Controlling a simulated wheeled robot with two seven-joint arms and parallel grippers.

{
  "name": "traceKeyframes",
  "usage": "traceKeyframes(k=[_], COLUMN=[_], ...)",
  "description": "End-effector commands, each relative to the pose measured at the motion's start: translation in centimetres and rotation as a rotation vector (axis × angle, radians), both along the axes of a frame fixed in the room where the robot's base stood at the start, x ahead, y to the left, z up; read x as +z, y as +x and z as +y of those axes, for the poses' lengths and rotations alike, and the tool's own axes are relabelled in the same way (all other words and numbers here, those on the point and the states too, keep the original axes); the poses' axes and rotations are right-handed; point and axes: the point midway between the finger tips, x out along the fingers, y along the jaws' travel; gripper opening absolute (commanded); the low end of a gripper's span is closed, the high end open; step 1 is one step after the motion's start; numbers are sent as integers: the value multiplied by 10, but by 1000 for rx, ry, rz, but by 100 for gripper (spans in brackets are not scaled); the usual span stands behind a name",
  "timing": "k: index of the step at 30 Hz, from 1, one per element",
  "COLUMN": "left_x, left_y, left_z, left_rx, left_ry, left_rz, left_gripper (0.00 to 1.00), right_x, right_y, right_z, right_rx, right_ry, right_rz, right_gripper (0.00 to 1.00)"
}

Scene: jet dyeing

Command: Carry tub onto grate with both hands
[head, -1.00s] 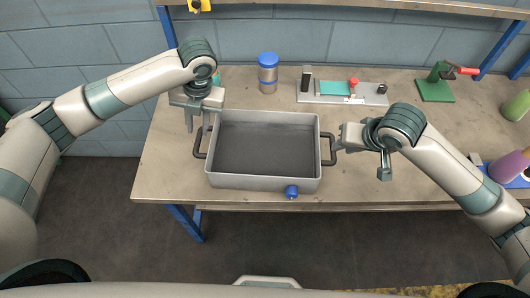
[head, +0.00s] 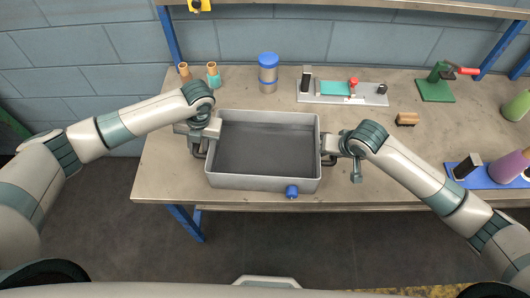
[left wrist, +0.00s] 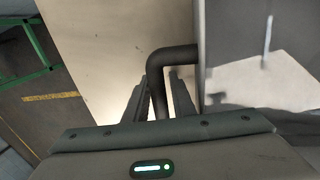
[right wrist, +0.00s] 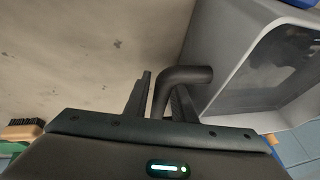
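The tub (head: 265,182) is a grey, open-topped rectangular tub standing on the workbench, with a dark inside and a blue knob (head: 292,191) on its front. My left gripper (head: 198,150) is at its left handle. In the left wrist view that dark bent handle (left wrist: 178,55) lies between the two fingers (left wrist: 160,90). My right gripper (head: 330,150) is at the right handle (right wrist: 188,75); its fingers (right wrist: 162,88) stand either side of the bar, with a small gap on one side. Both grippers look open around the handles. I cannot make out a grate.
A metal plate with fittings (head: 340,97), a brush (head: 407,119), a green clamp stand (head: 437,85) and a blue tray (head: 480,180) are to the right.

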Motion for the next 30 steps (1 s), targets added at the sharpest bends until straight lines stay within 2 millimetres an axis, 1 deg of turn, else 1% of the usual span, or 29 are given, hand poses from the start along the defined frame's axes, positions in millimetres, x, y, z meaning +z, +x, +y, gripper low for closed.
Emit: traceKeyframes(k=[6,7,8,9,10,23,30], left_x=[0,0,0,0,0,3,14], left_y=[0,0,0,0,0,0,0], left_z=[0,0,0,0,0,0,0], left_rx=[0,0,0,0,0,0,0], left_ry=[0,0,0,0,0,-1,-1], left_rz=[0,0,0,0,0,-1,-1], left_gripper=[23,18,11,2,0,0,0], right_x=[0,0,0,0,0,3,14], right_y=[0,0,0,0,0,1,1], right_z=[0,0,0,0,0,0,0], right_rx=[0,0,0,0,0,0,0], right_ry=[0,0,0,0,0,1,0], right_rz=[0,0,0,0,0,-1,-1], right_gripper=[23,18,11,2,0,0,0])
